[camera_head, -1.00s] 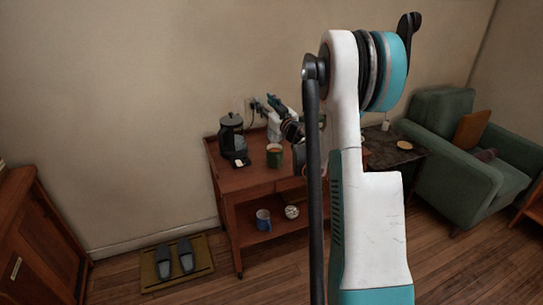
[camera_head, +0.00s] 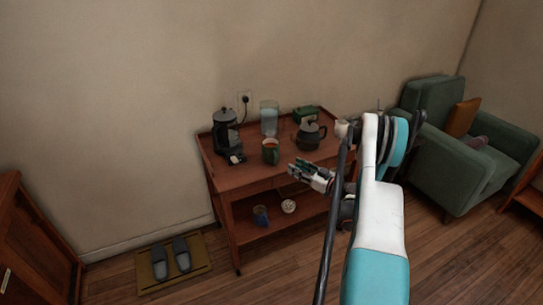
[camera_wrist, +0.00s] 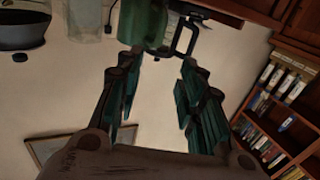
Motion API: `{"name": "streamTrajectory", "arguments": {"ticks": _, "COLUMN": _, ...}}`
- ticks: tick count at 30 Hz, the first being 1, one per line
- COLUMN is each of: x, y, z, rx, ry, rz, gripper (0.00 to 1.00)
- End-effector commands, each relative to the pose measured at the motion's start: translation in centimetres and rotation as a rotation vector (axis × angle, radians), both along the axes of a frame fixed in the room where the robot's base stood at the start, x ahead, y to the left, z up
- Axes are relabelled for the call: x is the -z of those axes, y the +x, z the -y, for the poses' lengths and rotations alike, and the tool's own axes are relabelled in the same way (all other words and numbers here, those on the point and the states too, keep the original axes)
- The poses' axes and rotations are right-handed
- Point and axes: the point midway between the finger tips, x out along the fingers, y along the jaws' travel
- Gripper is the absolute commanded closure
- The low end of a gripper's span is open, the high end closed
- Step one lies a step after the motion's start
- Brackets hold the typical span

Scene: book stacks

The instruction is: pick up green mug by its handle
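The green mug (camera_head: 270,155) stands upright on the top of the wooden trolley (camera_head: 240,180), with something orange-brown inside. In the wrist view the green mug (camera_wrist: 143,24) is at the top, partly cut off by the frame edge. My gripper (camera_head: 294,167) is just right of the mug and towards the front of the trolley. In the wrist view my gripper (camera_wrist: 160,62) has its fingers spread, with nothing between them. I cannot tell whether it touches the mug.
A coffee press (camera_head: 225,130) stands left of the mug, a clear pitcher (camera_head: 269,117) behind it, and a dark teapot (camera_head: 308,137) to the right. A green box (camera_head: 305,114) is at the back.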

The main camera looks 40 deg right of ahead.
Motion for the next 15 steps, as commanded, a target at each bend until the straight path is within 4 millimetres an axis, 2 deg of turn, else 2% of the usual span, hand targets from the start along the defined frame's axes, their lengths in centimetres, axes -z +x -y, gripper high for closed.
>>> {"name": "streamTrajectory", "arguments": {"ticks": 1, "x": 0.2, "y": 1.2, "z": -0.3, "rx": -0.004, "ry": 0.000, "rz": 0.000, "gripper": 0.65}}
{"name": "streamTrajectory", "arguments": {"ticks": 6, "x": 0.2, "y": 4.0, "z": -0.7, "rx": -0.001, "ry": -0.001, "rz": 0.001, "gripper": 0.65}}
{"name": "streamTrajectory", "arguments": {"ticks": 9, "x": 0.1, "y": 5.1, "z": -0.9, "rx": -0.001, "ry": -0.001, "rz": 0.001, "gripper": 0.65}}
{"name": "streamTrajectory", "arguments": {"ticks": 15, "x": 0.2, "y": 5.9, "z": -1.0, "rx": 0.001, "ry": -0.001, "rz": 0.001, "gripper": 0.65}}
